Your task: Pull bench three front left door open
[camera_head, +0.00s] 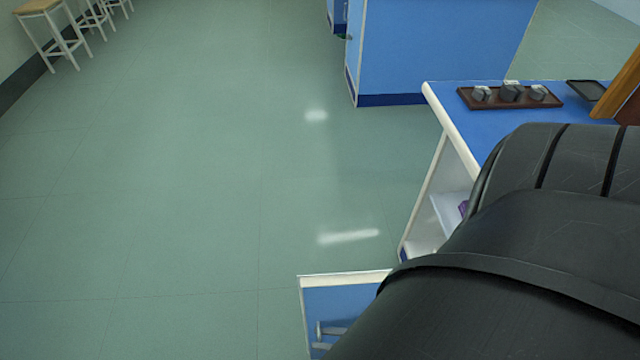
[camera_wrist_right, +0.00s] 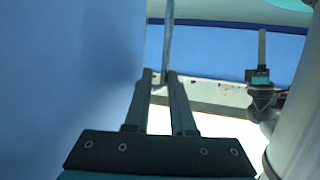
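A blue door (camera_head: 345,300) with a pale top edge stands swung out from the near bench at the bottom of the head view. Its metal handle (camera_head: 331,330) shows near the bottom edge, partly behind my arm. The bench's cabinet is open there, showing a white shelf (camera_head: 450,212). My right arm covers the lower right, and its gripper is hidden in the head view. In the right wrist view my right gripper (camera_wrist_right: 160,75) has its fingers apart, with a thin grey upright edge or bar between or just past the tips. A blue panel fills the left. My left gripper is out of view.
The near bench's blue top (camera_head: 470,120) carries a brown tray (camera_head: 508,103) with several small grey pieces and a dark tray (camera_head: 587,90). Another blue bench (camera_head: 440,45) stands behind. Stools (camera_head: 50,30) line the far left wall. The green floor on the left is clear.

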